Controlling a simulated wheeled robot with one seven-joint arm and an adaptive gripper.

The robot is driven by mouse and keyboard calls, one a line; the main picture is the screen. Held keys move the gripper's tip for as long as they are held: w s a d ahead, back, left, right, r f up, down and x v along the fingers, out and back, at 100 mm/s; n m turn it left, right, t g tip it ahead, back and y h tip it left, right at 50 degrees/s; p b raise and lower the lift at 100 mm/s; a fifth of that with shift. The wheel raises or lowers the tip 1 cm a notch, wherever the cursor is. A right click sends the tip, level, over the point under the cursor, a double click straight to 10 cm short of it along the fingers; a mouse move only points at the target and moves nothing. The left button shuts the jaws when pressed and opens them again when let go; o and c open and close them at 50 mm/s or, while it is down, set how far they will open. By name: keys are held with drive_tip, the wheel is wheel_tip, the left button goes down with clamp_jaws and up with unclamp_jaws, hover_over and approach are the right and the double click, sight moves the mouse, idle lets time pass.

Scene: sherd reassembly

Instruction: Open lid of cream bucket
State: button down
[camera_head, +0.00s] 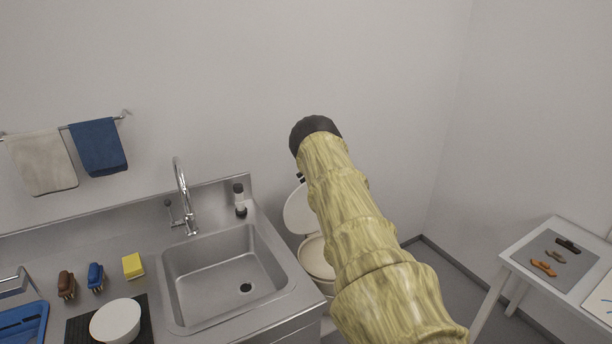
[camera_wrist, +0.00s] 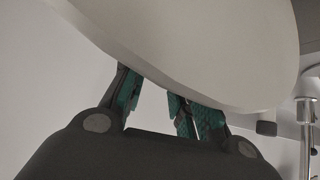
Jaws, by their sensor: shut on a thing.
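The cream bucket (camera_head: 316,260) stands on the floor to the right of the sink counter, partly hidden behind my arm. Its lid (camera_head: 299,212) is raised and tilted up at the back, so the bucket's mouth shows open below it. In the wrist view the pale lid (camera_wrist: 200,45) fills the top, its curved edge passing at the fingertips. My gripper (camera_wrist: 153,88) is shut on the lid at that edge, with its teal finger pads either side. In the head view my gripper is mostly hidden by my arm.
The steel sink (camera_head: 225,275) and its counter edge lie close to the left of the bucket. A bottle (camera_head: 240,200) stands at the counter's back corner. A white table (camera_head: 510,258) with sherds on a grey mat stands at the right. The wall is close behind the bucket.

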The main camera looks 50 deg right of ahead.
drive_tip(key=shift+s+d+f, duration=0.15)
drive_tip(key=shift+s+f, duration=0.4)
drive_tip(key=shift+f, duration=0.25)
drive_tip(key=c, duration=1.3)
unclamp_jaws()
drive_tip(key=shift+f, duration=0.1)
drive_tip(key=shift+o, duration=1)
drive_tip(key=shift+w+d+f, duration=0.2)
drive_tip(key=shift+d+f, duration=0.05)
drive_tip(key=shift+f, duration=0.05)
drive_tip(key=shift+a+r, duration=0.1)
drive_tip(key=shift+r, duration=0.15)
drive_tip(key=shift+v, duration=1)
drive_tip(key=v, duration=0.8)
drive_tip(key=shift+w+r, duration=0.25)
drive_tip(key=shift+w, duration=0.05)
drive_tip(key=shift+a+v, duration=0.2)
drive_tip(key=shift+v, duration=1.05)
